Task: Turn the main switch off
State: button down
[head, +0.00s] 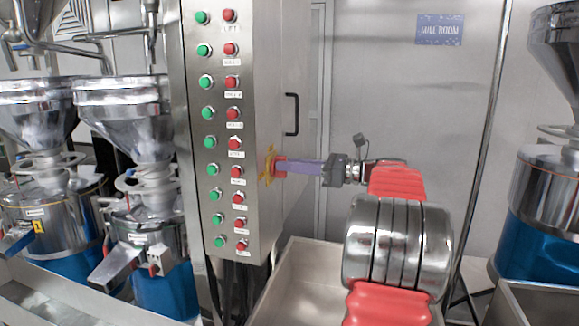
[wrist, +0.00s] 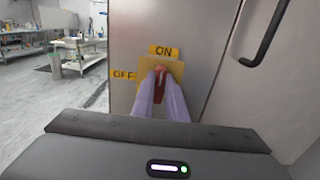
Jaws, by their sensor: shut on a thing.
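The main switch is a red handle (wrist: 160,82) on a yellow plate (wrist: 176,70), on the side of the steel control cabinet. In the wrist view an ON label (wrist: 164,51) is above it and an OFF label (wrist: 124,75) is to its left. The handle looks close to upright, its top toward ON. My gripper (wrist: 160,80) has its two purple fingers shut on the handle, one on each side. In the head view my gripper (head: 282,167) reaches the switch from the right, and the fingers hide part of the red handle (head: 271,165).
The control cabinet (head: 225,270) has columns of green and red buttons on its front. A black door handle (head: 292,114) is near the switch. Steel grinders (head: 140,130) stand at left, another (head: 550,170) at right. A steel basin (head: 310,270) lies below my arm.

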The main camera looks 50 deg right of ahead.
jog(key=shift+n, duration=0.4)
jog(key=n, duration=0.8)
jog(key=shift+s+a+f, duration=0.2)
jog(key=shift+a, duration=0.2)
jog(key=n, duration=0.4)
jog(key=shift+a+f, duration=0.15)
jog(key=shift+f, duration=0.15)
jog(key=shift+s+a+f+n, duration=0.1)
jog(key=shift+f+n, duration=0.1)
jog(key=shift+n, duration=1.05)
jog(key=shift+f+n, duration=0.15)
jog(key=shift+n, duration=1.1)
jog(key=c, duration=1.8)
grip_release()
jog(key=shift+r, duration=0.1)
jog(key=shift+o, duration=0.2)
